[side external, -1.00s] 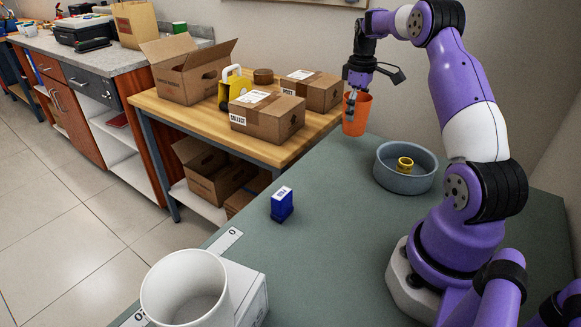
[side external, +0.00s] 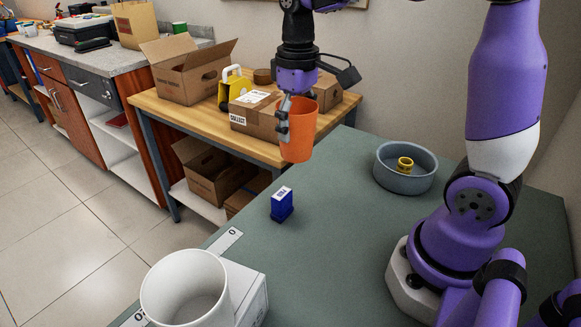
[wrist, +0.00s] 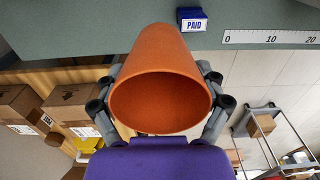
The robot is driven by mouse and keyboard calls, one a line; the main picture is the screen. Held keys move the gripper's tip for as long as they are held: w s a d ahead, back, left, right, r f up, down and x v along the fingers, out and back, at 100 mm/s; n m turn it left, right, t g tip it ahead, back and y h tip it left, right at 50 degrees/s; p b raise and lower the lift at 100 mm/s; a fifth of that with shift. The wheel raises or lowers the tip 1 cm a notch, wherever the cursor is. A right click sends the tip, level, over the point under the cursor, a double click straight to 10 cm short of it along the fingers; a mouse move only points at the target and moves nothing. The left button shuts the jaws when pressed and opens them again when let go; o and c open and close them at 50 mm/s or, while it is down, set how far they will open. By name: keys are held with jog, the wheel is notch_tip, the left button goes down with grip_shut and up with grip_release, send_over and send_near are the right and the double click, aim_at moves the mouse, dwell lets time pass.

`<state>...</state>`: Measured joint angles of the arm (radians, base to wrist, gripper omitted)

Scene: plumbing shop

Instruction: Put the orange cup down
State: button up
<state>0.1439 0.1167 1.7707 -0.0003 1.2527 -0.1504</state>
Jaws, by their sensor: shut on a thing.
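The orange cup (side external: 299,138) hangs upright in my gripper (side external: 284,122) in the side external view, above the green table near its far left part. The fingers are shut on the cup's sides. In the wrist view the cup (wrist: 160,85) fills the middle, its open mouth toward the camera, with the fingers of my gripper (wrist: 160,98) on both sides of it. The cup's base appears clear of the tabletop (side external: 340,235).
A blue PAID stamp (side external: 282,204) stands on the table below and left of the cup. A grey round bowl (side external: 405,183) holds a yellow ring (side external: 405,163). A white bucket (side external: 185,290) is at the front left. Cardboard boxes (side external: 256,118) sit on the wooden bench behind. The table's middle is clear.

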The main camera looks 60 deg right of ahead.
jog(key=shift+s+a, duration=0.35)
jog(key=shift+a, duration=0.2)
jog(key=shift+s+a, duration=0.3)
jog(key=shift+a, duration=0.2)
jog(key=shift+s+f, duration=0.2)
jog(key=shift+f, duration=0.1)
jog(key=shift+w+d+f, duration=0.2)
jog(key=shift+d+f, duration=1.6)
jog(key=shift+w+d+f, duration=0.25)
jog(key=shift+d+f, duration=1.5)
jog(key=shift+d, duration=0.05)
jog(key=shift+w+d+f, duration=0.2)
jog(key=shift+d+f, duration=1.6)
jog(key=shift+f, duration=0.1)
jog(key=o, duration=0.9)
